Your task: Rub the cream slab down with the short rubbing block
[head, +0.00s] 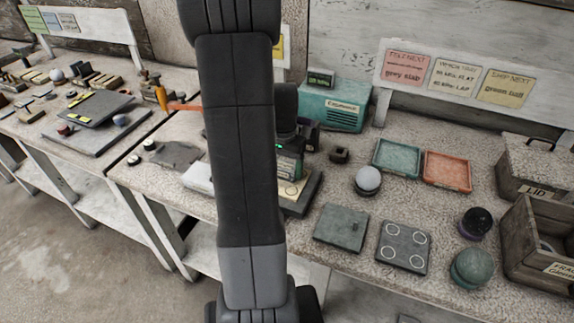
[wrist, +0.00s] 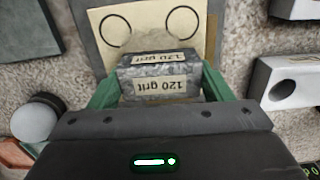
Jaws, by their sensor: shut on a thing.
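My gripper (wrist: 158,82) is shut on a grey speckled rubbing block (wrist: 128,72) marked "120 grit", held between its green fingers. The cream slab (wrist: 101,14), with dark circles drawn on it, lies just beyond the block in the wrist view. The block overlaps the slab in that view; I cannot tell whether they touch. In the head view the slab (head: 298,186) shows partly behind my arm, on a dark board (head: 302,203). My gripper (head: 290,165) is over it there, its fingertips and the block mostly hidden.
A grey slab (head: 342,228) and a dark plate with rings (head: 403,247) lie to the right. Behind are a white ball (head: 367,180), a green tray (head: 397,158), an orange tray (head: 447,170) and a teal machine (head: 333,106). A green ball (head: 472,267) and wooden crate (head: 540,235) stand far right.

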